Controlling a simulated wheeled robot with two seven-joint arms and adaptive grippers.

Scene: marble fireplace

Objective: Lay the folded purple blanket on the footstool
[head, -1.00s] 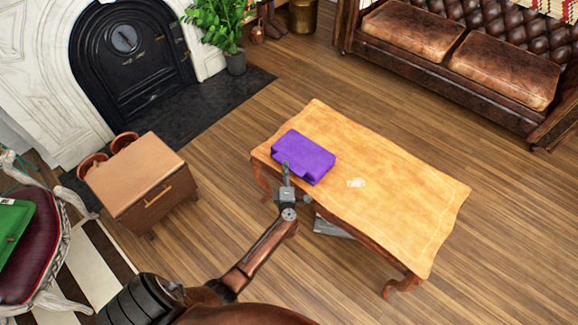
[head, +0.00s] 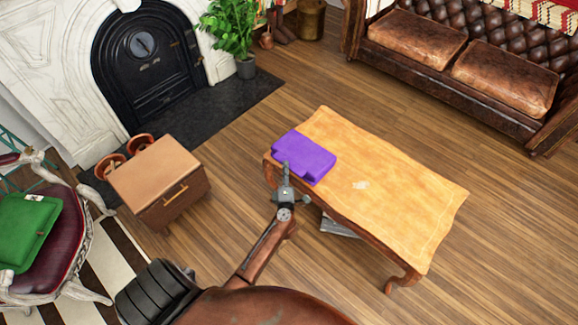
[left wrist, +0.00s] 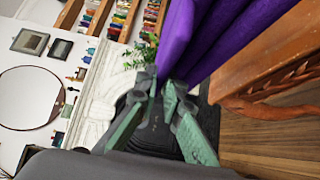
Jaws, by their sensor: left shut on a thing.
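The folded purple blanket (head: 308,155) is at the near left end of the wooden table (head: 400,200), partly over its edge in the head view. I cannot tell whether it is lifted clear of the top. My left gripper (head: 285,170) is shut on the blanket's near edge. In the left wrist view the purple cloth (left wrist: 215,40) rises from the fingertips (left wrist: 162,84), beside the table's carved edge (left wrist: 275,85). A low brown block with a tan top (head: 153,168) and a front handle, apparently the footstool, stands left of the table. Its top is bare. My right gripper is out of view.
Two terracotta pots (head: 110,166) stand behind the footstool. A chair with a green cushion (head: 28,228) is at the left. The black fireplace (head: 150,60) and a plant (head: 230,25) are behind. Open wooden floor lies between footstool and table.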

